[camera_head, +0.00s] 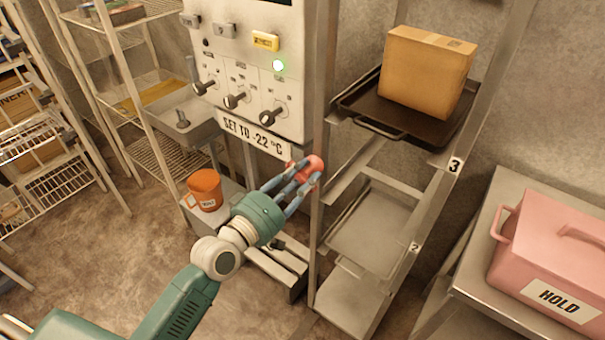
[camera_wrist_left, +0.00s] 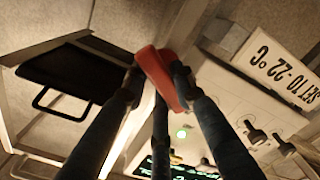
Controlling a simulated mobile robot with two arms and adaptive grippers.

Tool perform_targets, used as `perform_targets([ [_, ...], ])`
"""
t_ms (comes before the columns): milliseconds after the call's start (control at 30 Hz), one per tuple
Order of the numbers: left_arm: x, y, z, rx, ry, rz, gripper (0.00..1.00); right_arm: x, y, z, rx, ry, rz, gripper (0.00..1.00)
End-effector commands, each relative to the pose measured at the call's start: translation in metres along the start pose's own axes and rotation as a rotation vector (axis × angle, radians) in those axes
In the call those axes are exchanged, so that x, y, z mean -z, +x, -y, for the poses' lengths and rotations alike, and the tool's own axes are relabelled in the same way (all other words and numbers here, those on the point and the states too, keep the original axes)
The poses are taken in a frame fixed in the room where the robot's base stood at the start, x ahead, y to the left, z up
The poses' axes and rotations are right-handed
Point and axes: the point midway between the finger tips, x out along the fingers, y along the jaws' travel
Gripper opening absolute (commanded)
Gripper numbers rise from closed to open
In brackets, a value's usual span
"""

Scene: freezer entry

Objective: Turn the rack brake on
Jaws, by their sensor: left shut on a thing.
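The rack brake shows as a red handle (camera_head: 311,162) beside the front left post of the tall metal rack (camera_head: 318,110). My left gripper (camera_head: 303,172) reaches up to it from the lower left, its blue-grey fingers shut on the handle. In the left wrist view, the red handle (camera_wrist_left: 155,72) lies tilted between the fingertips of the gripper (camera_wrist_left: 162,85). The fingers hide part of the handle, and any brake marking is not visible. My right gripper is not in view.
A control panel (camera_head: 245,75) with several knobs, a green light and a "SET TO -22 °C" label stands left of the rack. The rack holds a dark tray (camera_head: 365,112) with a yellow box (camera_head: 425,70). An orange mug (camera_head: 205,185) stands below. A pink "HOLD" box (camera_head: 550,250) sits right.

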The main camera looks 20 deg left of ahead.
Motion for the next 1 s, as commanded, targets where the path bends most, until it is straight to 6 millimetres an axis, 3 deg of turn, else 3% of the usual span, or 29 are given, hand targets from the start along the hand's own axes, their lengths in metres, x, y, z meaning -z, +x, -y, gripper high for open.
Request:
perform_targets([
  [1000,-0.005,0.0,0.003,0.002,0.894,0.004,0.0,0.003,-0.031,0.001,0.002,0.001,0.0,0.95],
])
